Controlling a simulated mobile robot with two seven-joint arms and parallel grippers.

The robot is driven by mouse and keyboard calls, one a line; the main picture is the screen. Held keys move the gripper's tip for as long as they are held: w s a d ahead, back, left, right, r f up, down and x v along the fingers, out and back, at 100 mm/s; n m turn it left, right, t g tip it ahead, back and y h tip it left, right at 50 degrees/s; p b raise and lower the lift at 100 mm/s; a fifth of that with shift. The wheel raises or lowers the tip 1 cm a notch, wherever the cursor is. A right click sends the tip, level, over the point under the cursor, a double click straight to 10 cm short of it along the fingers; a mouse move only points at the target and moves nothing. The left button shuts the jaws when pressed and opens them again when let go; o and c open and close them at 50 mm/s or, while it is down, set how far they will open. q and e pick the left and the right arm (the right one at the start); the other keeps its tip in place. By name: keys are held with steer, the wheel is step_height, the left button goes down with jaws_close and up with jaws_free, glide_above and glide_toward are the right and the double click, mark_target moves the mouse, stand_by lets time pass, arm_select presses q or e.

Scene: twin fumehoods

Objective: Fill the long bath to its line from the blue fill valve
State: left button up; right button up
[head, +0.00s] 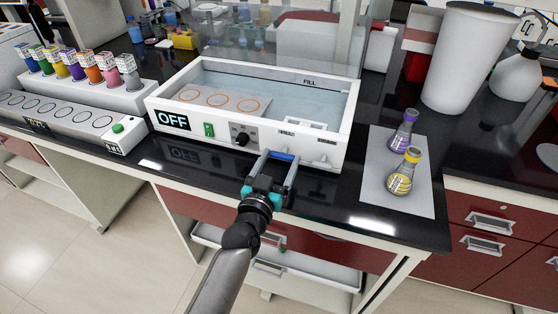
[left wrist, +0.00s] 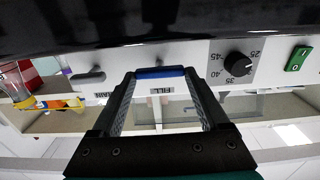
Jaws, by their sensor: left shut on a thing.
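The long bath (head: 335,137) is a white tank on the black bench, with clear bluish contents and a FILL mark high on its inner back wall. I cannot tell the exact water level. The blue fill valve (head: 281,156) is a bar low on its front, under a FILL label; it also shows in the left wrist view (left wrist: 160,72). My left gripper (head: 279,160) is at the front panel, its fingers at both ends of the blue bar and shut on it. It also shows in the left wrist view (left wrist: 160,76). My right gripper is out of view.
A pale drain lever (left wrist: 88,76) sits beside the fill valve. The panel has a black dial (head: 241,140), green switch (head: 209,130) and OFF display (head: 173,120). Two flasks stand on a white mat (head: 378,199) at right. A rack of colored bottles (head: 125,97) is at left.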

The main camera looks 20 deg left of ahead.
arm_select(q)
steer(key=shift+r+n+p, duration=0.1)
steer(key=shift+n+p, duration=0.25)
steer(key=shift+n, duration=1.15)
steer(key=o, duration=1.2)
steer(key=shift+o, duration=0.2)
steer(key=s+p, duration=0.1)
steer(key=s, duration=1.4)
steer(key=shift+a+p, duration=0.3)
steer(key=shift+p, duration=0.05)
steer(key=shift+s, duration=0.1)
